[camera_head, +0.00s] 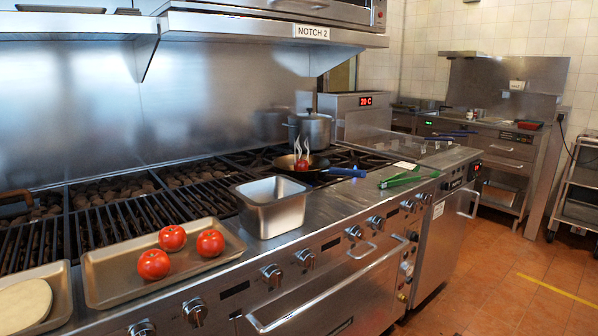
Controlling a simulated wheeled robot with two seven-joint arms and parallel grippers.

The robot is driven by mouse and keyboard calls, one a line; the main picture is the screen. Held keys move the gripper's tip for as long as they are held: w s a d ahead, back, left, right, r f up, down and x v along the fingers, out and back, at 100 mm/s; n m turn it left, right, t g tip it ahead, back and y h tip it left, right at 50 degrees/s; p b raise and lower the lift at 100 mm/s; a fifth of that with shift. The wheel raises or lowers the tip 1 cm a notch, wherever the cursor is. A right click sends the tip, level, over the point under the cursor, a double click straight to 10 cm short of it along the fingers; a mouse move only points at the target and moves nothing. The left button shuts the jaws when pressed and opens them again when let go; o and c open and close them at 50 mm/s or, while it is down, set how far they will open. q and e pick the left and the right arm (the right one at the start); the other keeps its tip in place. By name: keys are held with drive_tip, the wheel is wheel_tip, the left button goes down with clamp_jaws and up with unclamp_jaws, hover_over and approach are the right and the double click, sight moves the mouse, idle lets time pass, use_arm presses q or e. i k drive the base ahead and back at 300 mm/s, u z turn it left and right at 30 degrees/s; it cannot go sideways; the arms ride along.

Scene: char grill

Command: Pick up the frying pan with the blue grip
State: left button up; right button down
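The dark frying pan (296,167) sits on the stove burner beyond the steel container. Its blue grip (347,172) points right, toward the counter edge. A red item (301,166) lies in the pan with pale steam-like wisps above it. Neither of my grippers shows in the head view.
A lidded pot (311,130) stands behind the pan. A steel container (273,207) and a tray (105,283) with three tomatoes stand at the front. Green tongs (403,179) lie right of the blue grip. Knobs and a rail (330,292) line the front.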

sight(284, 166)
drive_tip(key=z, duration=1.45)
drive_tip(key=i, duration=2.7)
drive_tip(key=u, duration=3.25)
